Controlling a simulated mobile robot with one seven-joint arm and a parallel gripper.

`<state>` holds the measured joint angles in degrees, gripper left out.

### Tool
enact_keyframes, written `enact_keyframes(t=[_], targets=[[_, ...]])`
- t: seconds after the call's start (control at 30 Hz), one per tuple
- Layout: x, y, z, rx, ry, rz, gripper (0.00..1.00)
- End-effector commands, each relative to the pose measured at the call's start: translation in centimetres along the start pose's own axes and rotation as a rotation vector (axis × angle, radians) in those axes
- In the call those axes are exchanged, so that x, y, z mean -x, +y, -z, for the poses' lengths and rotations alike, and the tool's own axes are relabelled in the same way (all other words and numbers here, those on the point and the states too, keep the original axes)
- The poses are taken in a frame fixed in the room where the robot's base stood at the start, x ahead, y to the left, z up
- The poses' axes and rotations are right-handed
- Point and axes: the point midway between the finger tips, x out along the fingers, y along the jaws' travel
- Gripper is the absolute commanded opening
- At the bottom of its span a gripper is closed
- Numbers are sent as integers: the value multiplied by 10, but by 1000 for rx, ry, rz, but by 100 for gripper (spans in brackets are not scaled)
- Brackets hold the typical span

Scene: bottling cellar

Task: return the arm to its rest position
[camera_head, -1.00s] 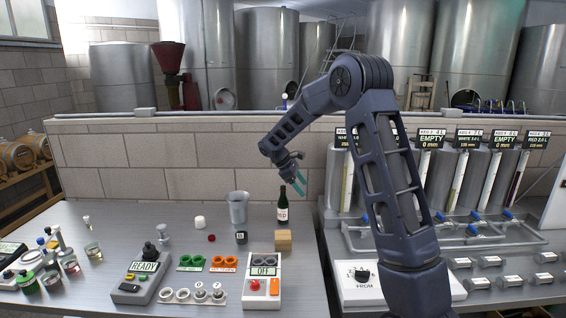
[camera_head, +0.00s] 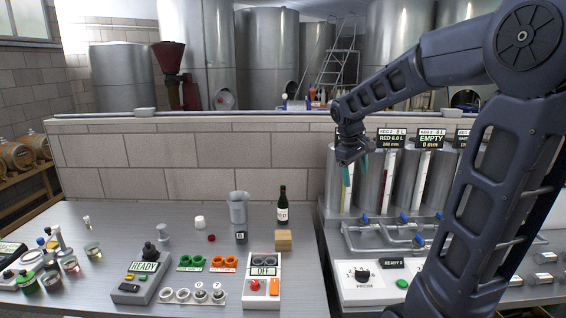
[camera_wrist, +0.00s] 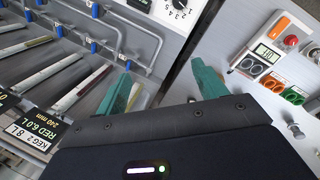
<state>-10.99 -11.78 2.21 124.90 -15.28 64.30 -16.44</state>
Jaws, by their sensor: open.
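My gripper (camera_head: 355,168) hangs at the end of my raised arm in the head view, in front of the leftmost keg cylinders and above the pipework. Its two teal fingers point down and stand apart, with nothing seen between them. In the wrist view my gripper (camera_wrist: 162,88) shows the same two teal fingers spread, with pipes and the bench far below. My arm's elbow is high at the right of the head view.
Kegs with a RED 6.0 L sign (camera_head: 391,138) stand right. A low brick wall (camera_head: 180,160) runs behind.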

Motion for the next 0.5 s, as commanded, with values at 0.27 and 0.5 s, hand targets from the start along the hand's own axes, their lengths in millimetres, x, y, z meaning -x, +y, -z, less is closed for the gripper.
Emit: enact_keyframes(t=[0.27,0.5], targets=[[11,-15,-69,-220,112,35,71],[11,-34,-120,-410,211,71,71]])
